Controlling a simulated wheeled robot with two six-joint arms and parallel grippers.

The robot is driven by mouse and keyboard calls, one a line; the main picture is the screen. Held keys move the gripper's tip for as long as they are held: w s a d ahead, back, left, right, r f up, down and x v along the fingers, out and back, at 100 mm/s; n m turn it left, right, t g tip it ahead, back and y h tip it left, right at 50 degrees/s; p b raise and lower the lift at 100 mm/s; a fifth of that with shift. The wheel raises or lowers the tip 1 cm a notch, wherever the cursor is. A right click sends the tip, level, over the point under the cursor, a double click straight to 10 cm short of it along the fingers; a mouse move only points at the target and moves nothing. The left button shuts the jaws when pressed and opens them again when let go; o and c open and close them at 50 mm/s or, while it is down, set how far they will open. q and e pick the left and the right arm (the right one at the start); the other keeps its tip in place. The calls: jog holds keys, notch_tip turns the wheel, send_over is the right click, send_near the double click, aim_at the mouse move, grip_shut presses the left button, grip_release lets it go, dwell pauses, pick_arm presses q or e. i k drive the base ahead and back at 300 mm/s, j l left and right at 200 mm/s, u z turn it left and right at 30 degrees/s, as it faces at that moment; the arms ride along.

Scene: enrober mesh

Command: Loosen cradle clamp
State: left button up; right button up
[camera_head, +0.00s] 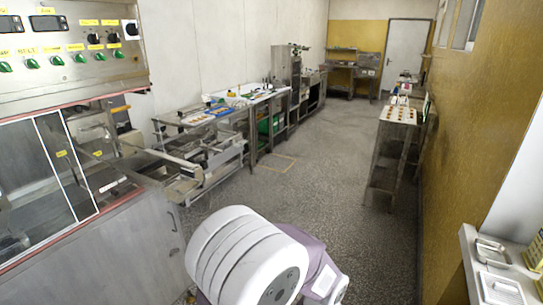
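No cradle clamp can be made out in the head view. A steel machine with a control panel (70,45) and clear sliding doors (48,170) fills the left side. A steel frame with rails and a mesh-like bed (190,180) stands just beyond it; its small parts are too small to tell. Neither of my grippers is in view. A white and purple rounded part of my own body shows at the bottom middle and hides the floor there.
A long steel bench (262,95) runs along the left wall. A narrow steel table (397,115) with small items stands at the right wall. A counter with metal trays (492,250) is at the lower right. The speckled floor (320,170) is clear up to the white door (406,60).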

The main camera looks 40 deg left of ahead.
aim_at(187, 174)
jog(key=u, duration=2.25)
